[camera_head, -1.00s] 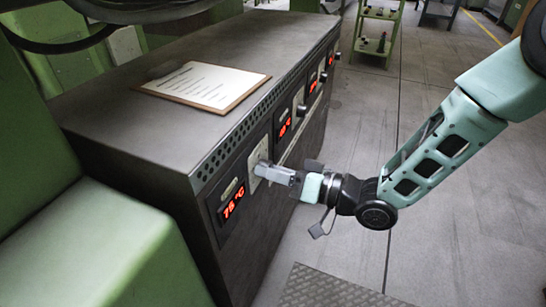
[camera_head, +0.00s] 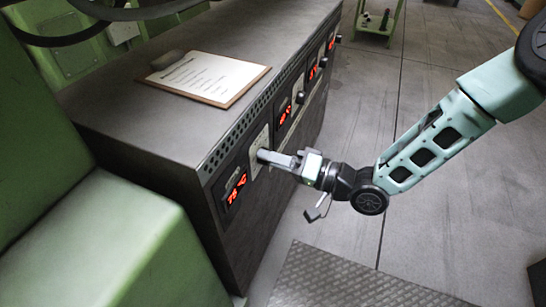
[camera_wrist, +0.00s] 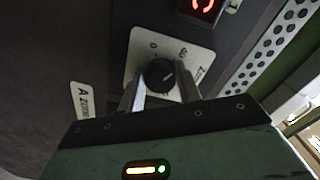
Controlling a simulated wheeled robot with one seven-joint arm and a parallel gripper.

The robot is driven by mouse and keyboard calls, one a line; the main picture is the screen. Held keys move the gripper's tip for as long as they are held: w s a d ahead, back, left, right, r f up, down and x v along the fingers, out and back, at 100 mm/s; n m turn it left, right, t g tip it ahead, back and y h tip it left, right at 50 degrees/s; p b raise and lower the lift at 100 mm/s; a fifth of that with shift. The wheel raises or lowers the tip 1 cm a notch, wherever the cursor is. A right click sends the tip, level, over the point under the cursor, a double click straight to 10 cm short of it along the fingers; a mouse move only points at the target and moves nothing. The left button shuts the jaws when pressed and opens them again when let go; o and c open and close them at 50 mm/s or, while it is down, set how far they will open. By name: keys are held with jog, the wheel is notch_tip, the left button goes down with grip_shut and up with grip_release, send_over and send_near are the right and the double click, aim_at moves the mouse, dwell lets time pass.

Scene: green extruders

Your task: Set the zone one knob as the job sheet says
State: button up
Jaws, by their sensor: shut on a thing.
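The zone one knob (camera_wrist: 159,76) is round and black, on a pale scale plate (camera_wrist: 140,47) lettered "Zone", the rest of which is partly hidden. Its pale pointer line slants to the upper right in the wrist view; the scale figures are too small to read surely. My gripper (camera_head: 263,156) reaches the cabinet front, and its two fingers close on the knob from either side. The fingers hide the knob in the head view. The job sheet (camera_head: 208,77) lies on a brown clipboard on the cabinet top; its writing is too small to read.
The grey cabinet (camera_head: 150,125) carries a red display (camera_head: 236,188) that seems to read 75 °C, left of my gripper. More displays and black knobs run along its front to the right. A green machine housing stands at the left. Open floor (camera_head: 345,150) lies in front.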

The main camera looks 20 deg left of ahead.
jog(key=o, duration=1)
jog(key=s+d+p, duration=0.1)
jog(key=d+p, duration=0.1)
jog(key=d, duration=1.5)
jog(key=shift+s+d, duration=0.2)
jog(key=shift+d, duration=0.05)
